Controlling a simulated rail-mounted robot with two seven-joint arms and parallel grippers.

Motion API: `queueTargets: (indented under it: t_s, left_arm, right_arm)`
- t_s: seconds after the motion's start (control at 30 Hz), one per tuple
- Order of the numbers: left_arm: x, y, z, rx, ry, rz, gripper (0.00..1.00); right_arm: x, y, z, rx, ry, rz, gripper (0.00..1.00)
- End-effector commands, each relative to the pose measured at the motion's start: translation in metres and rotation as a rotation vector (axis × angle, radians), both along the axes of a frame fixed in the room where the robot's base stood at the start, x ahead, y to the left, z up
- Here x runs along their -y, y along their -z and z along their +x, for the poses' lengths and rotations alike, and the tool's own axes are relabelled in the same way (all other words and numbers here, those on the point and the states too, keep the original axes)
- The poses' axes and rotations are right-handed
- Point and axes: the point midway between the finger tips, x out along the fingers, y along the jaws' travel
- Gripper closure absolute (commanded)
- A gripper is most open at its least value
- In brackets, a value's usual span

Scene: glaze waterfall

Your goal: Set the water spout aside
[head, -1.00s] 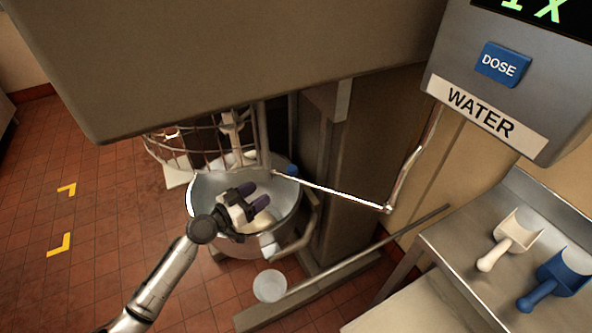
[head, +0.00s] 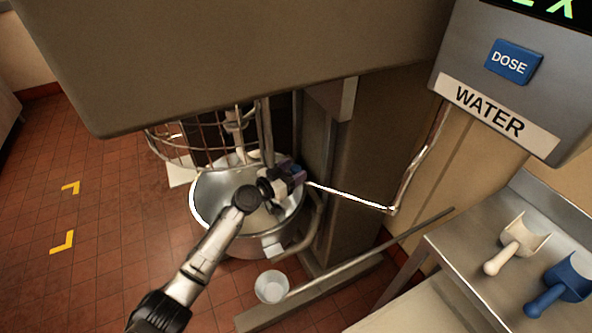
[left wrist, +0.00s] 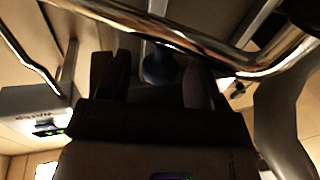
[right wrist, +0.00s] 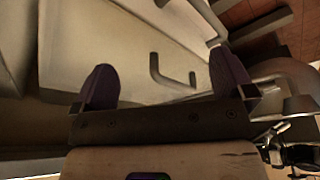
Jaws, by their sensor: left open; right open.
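The water spout (head: 350,197) is a thin shiny pipe. It comes down from the WATER dispenser (head: 500,85), bends at an elbow and reaches left to the mixing bowl (head: 207,205). My left gripper (head: 296,174) is at the spout's bowl end, over the bowl's right rim, and covers the tip in the head view. In the left wrist view the left gripper (left wrist: 150,75) is open, with a blue knob (left wrist: 158,66) between or just beyond its fingers; contact cannot be told. My right gripper (right wrist: 163,82) is open and empty, outside the head view.
A wire guard (head: 185,150) stands over the bowl, under the large mixer head (head: 250,60). A white scoop (head: 517,243) and a blue scoop (head: 560,285) lie on the steel table at right. Floor at left is clear.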

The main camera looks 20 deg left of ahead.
Motion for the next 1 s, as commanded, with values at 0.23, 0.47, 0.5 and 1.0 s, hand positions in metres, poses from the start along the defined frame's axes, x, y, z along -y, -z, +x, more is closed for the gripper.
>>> queueTargets:
  t_s: [0.23, 0.47, 0.5, 1.0]
  left_arm:
    - [0.0066, -0.0004, 0.0111, 0.001, 0.001, 0.000, 0.42]
    - [0.0068, -0.0004, 0.0118, 0.000, 0.001, -0.001, 0.42]
    - [0.0068, -0.0004, 0.0117, 0.000, 0.001, 0.000, 0.42]
    - [0.0065, -0.0002, 0.0115, 0.000, 0.001, 0.000, 0.87]
  right_arm:
    - [0.0008, 0.0029, 0.0001, 0.000, -0.002, -0.003, 0.00]
    - [0.0029, 0.0029, 0.0001, 0.000, -0.007, -0.010, 0.00]
    - [0.0030, 0.0029, 0.0001, 0.001, -0.007, -0.011, 0.00]
    - [0.0017, 0.0027, 0.0002, 0.001, -0.004, -0.006, 0.00]
